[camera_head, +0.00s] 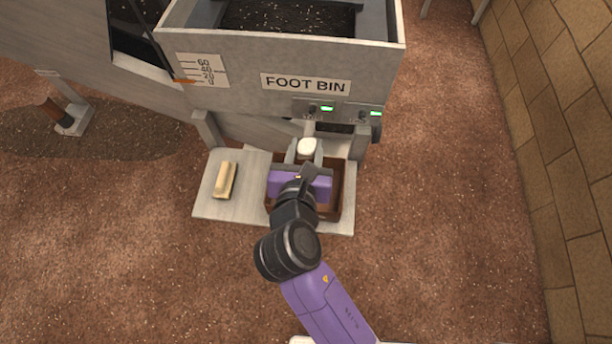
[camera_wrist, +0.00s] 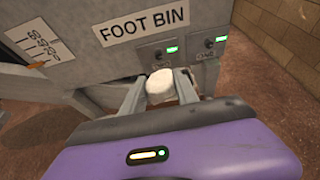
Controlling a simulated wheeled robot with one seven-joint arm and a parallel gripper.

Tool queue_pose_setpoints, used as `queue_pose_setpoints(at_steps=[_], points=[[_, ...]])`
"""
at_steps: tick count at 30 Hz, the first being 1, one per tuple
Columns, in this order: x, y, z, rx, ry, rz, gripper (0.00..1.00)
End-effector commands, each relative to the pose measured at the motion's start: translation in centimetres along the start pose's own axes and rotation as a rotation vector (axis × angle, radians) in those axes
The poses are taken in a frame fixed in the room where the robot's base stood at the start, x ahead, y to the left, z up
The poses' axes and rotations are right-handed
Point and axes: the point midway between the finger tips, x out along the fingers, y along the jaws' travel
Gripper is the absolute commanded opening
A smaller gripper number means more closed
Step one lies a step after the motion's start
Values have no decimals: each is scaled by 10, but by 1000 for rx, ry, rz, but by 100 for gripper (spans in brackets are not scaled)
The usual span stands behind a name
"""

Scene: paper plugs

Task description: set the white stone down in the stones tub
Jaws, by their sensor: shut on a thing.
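The white stone (camera_head: 306,146) is a small rounded pale block, held between the two fingers of my gripper (camera_head: 305,153). In the wrist view the stone (camera_wrist: 160,86) sits between the fingertips, close in front of the grey bin. My gripper is shut on it. A brown open box (camera_head: 336,200) lies under my gripper's purple body, which hides much of it. I cannot tell whether this box is the stones tub; no label on it shows.
The grey bin labelled FOOT BIN (camera_head: 230,103) stands just beyond my gripper, with two green lights on its front. A pale platform (camera_head: 208,208) carries the brown box and a tan block-like thing (camera_head: 225,181) at left. A stone wall (camera_head: 570,130) runs along the right.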

Motion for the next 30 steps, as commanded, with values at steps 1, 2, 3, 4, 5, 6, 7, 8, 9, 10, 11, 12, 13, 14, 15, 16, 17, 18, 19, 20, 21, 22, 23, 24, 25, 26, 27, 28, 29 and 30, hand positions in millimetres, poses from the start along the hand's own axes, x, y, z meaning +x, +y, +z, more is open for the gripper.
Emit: queue_pose_setpoints(at_steps=[1,2,3,4,5,6,7,8,9,10,11,12,13,14,15,16,17,18,19,20,21,22,23,24,25,26,27,28,29,30], points=[[6,0,-15,-3,4,0,0],[9,0,-22,-3,3,-1,0],[12,0,-31,-3,3,-1,0],[15,0,-37,-2,3,0,0],[17,0,-43,-3,3,0,0],[21,0,-50,-2,2,0,0],[22,0,-55,-2,2,1,0],[24,0,-60,-2,3,0,0],[26,0,-64,-2,1,1,0],[28,0,-66,-2,0,1,0],[29,0,-69,-1,1,1,0],[30,0,-71,0,0,1,0],[30,0,-72,1,0,1,0],[30,0,-73,1,0,1,0],[31,0,-74,0,-1,1,0],[32,0,-76,-1,-1,1,0],[33,0,-78,-1,0,1,0],[34,0,-83,-2,0,1,0],[36,1,-87,-1,1,2,0],[38,0,-91,-1,2,2,0],[40,0,-98,-2,2,1,0],[42,0,-102,-2,1,1,0],[44,0,-105,-2,1,1,0],[46,0,-110,-1,1,1,0],[46,0,-111,0,1,1,0],[47,0,-112,0,0,2,0],[47,1,-112,0,-1,2,0],[47,1,-112,0,-1,2,0],[46,1,-112,0,-1,2,0],[46,1,-111,0,-1,2,0]])
